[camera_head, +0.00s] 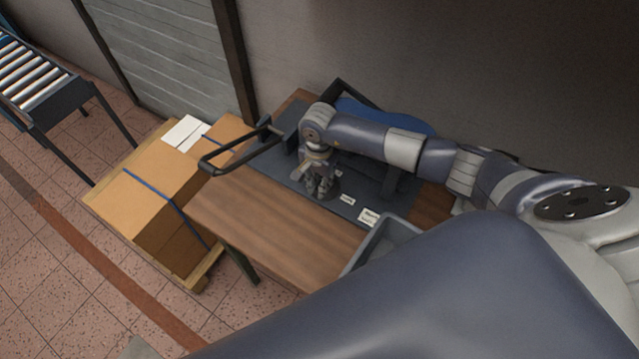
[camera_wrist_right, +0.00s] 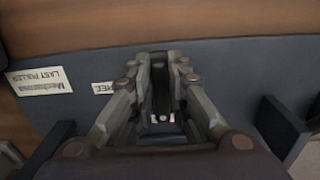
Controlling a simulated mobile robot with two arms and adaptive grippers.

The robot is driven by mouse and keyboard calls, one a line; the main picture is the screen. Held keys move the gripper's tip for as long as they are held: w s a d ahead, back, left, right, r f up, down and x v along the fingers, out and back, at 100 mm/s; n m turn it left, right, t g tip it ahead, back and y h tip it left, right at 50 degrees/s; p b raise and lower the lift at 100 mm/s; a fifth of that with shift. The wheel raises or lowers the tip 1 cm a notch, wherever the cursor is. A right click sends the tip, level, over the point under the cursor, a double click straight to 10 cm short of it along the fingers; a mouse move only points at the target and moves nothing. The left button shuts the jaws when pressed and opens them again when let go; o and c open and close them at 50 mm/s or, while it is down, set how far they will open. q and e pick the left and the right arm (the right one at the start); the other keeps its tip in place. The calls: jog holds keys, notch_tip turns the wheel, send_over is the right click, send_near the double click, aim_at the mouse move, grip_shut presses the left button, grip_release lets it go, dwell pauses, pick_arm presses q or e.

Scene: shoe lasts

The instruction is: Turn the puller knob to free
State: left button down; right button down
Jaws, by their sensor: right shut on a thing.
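The last puller is a dark machine on a dark base plate (camera_head: 283,176) on a wooden bench. My right gripper (camera_head: 320,190) points down over it and is shut on the dark puller knob. In the right wrist view the gripper (camera_wrist_right: 163,122) has its fingers on either side of the knob (camera_wrist_right: 162,103), which is mostly hidden; a small white mark shows between them. A label reading "LAST PULLER" (camera_wrist_right: 40,82) lies upside down at the left. A partly covered label ending in "REE" (camera_wrist_right: 103,88) sits beside the fingers. My left gripper is out of view.
A black looped handle (camera_head: 235,152) sticks out left of the machine. A blue part (camera_head: 378,115) lies behind my right arm. A grey bin (camera_head: 378,242) sits at the bench's front right. The wooden bench top (camera_head: 265,215) is clear in front. Cardboard boxes (camera_head: 150,205) stand at the left.

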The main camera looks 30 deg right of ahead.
jog(key=shift+w+f+m+b, duration=0.1)
jog(key=shift+f+m+b, duration=0.05)
jog(key=shift+m+b, duration=0.25)
jog(key=shift+w+m+b, duration=0.15)
jog(key=shift+m+b, duration=0.45)
jog(key=shift+b, duration=0.1)
jog(key=m+b, duration=0.2)
jog(key=shift+w+a+m, duration=0.15)
jog(key=shift+w+m, duration=0.15)
jog(key=shift+m, duration=0.1)
jog(key=m+b, duration=0.3)
jog(key=shift+w+m, duration=0.3)
jog(key=shift+w, duration=0.1)
jog(key=m+b, duration=0.2)
jog(key=m, duration=0.1)
jog(key=w+m+b, duration=0.1)
jog(key=m, duration=0.1)
jog(key=shift+d+b, duration=0.3)
jog(key=shift+d, duration=0.05)
jog(key=shift+w+d+m+b, duration=0.15)
jog(key=shift+m+b, duration=0.3)
jog(key=shift+m, duration=0.6)
jog(key=shift+w+d+m+b, duration=0.15)
jog(key=shift+m+b, duration=0.3)
jog(key=shift+m, duration=0.6)
jog(key=shift+r, duration=0.2)
jog(key=c, duration=1.5)
grip_release()
jog(key=shift+c, duration=0.2)
